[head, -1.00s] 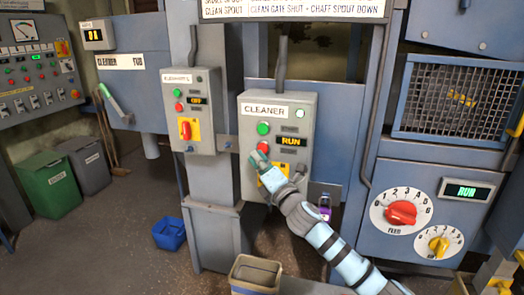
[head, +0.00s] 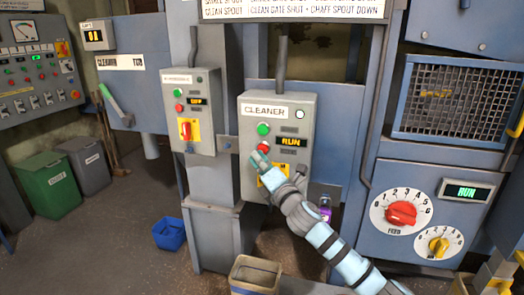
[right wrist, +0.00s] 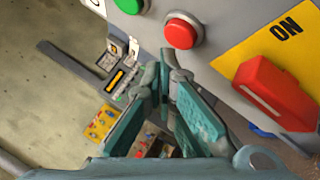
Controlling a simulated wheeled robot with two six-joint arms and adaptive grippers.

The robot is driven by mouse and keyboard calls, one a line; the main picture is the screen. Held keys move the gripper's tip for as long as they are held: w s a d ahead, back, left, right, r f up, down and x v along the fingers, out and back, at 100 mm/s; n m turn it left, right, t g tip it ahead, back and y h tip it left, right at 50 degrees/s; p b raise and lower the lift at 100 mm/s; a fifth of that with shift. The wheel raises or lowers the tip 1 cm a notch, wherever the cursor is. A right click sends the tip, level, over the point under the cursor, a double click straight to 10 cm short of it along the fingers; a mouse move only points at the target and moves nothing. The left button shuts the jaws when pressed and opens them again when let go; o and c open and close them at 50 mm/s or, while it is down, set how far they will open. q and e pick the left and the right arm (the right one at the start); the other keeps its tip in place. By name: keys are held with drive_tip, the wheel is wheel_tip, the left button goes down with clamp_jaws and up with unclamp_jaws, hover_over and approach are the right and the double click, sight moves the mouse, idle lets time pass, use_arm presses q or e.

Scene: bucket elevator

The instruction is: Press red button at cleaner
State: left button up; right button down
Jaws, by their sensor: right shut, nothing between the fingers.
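The grey CLEANER box (head: 240,160) stands near the middle of the head view. It has a green button (head: 263,129) above a red button (head: 264,146), and its display (head: 292,142) reads RUN. In the right wrist view the red button (right wrist: 182,31) is a round dome in a grey collar. My right gripper (head: 258,160) is shut and empty, just below the red button. In the wrist view its fingertips (right wrist: 165,65) meet close beside the button; I cannot tell whether they touch it. My left gripper is not in view.
A red rotary switch (right wrist: 275,92) on a yellow plate (right wrist: 235,65) is right of my fingers in the wrist view. A similar box (head: 203,80) stands to the left in the head view. A dial panel (head: 370,245) is at right. Bins (head: 55,185) stand on the floor at left.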

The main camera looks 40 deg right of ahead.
drive_tip(key=shift+d, duration=0.1)
idle(0.4)
drive_tip(key=shift+w+d+p, duration=0.25)
drive_tip(key=shift+w+p, duration=0.05)
drive_tip(key=shift+w+d, duration=0.25)
drive_tip(key=shift+d, duration=0.15)
idle(0.7)
idle(0.4)
drive_tip(key=shift+s+a, duration=0.5)
drive_tip(key=shift+a, duration=0.2)
drive_tip(key=shift+a, duration=0.1)
drive_tip(key=s+a, duration=0.1)
drive_tip(key=a, duration=0.1)
drive_tip(key=s+a+p, duration=0.1)
drive_tip(key=s+a, duration=0.1)
